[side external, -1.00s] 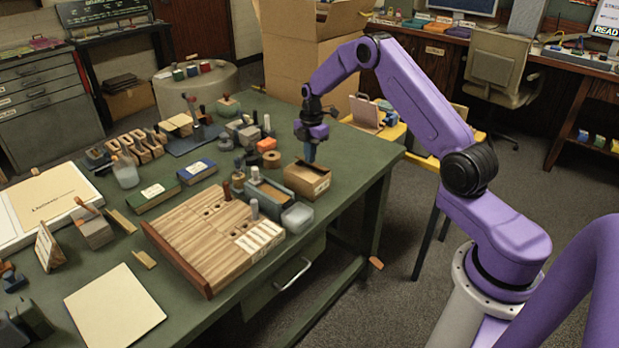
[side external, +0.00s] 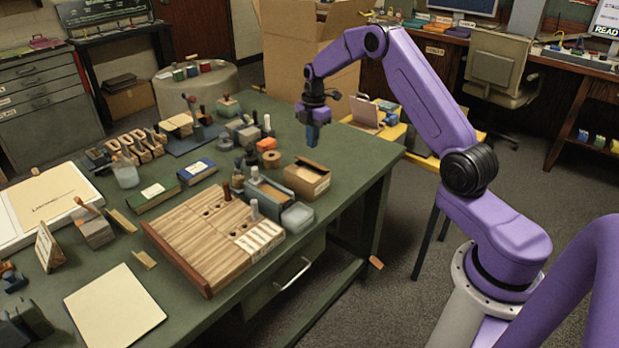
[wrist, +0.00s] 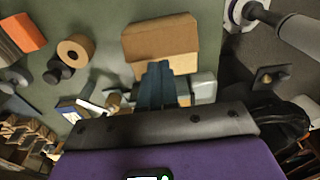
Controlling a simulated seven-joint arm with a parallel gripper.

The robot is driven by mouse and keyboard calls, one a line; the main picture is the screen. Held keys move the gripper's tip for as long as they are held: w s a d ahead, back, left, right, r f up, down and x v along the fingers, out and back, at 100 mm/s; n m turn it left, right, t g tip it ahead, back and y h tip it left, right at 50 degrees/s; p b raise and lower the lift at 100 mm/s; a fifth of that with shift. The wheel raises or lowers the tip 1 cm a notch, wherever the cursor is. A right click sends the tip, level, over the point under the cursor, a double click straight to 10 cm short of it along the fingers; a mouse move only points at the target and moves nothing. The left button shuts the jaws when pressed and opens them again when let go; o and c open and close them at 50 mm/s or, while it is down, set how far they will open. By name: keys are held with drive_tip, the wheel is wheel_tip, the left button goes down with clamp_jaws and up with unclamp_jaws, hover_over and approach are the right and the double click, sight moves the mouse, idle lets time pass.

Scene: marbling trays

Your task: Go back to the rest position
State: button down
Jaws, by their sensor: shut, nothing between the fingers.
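My gripper (side external: 312,134) is shut and empty. It points down above the green table, behind and above the small open cardboard box (side external: 307,180), and apart from it. In the wrist view, its blue fingers (wrist: 157,84) are together, with the cardboard box (wrist: 160,42) beyond their tips.
The table (side external: 350,150) has bare room around the box's far side. A large carton (side external: 300,60) stands behind the table.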

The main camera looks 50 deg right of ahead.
drive_tip(key=s+a+r+m, duration=0.1)
drive_tip(key=s+a+r, duration=0.35)
drive_tip(key=a, duration=0.35)
drive_tip(key=s+a+r+m, duration=0.1)
drive_tip(key=s+a+r, duration=0.2)
drive_tip(key=s+a, duration=0.4)
drive_tip(key=s+a+r+m, duration=0.1)
drive_tip(key=s+a+r, duration=0.3)
drive_tip(key=a, duration=0.5)
drive_tip(key=s+m, duration=0.2)
drive_tip(key=s, duration=2.4)
drive_tip(key=shift+d, duration=0.4)
drive_tip(key=shift+r, duration=0.1)
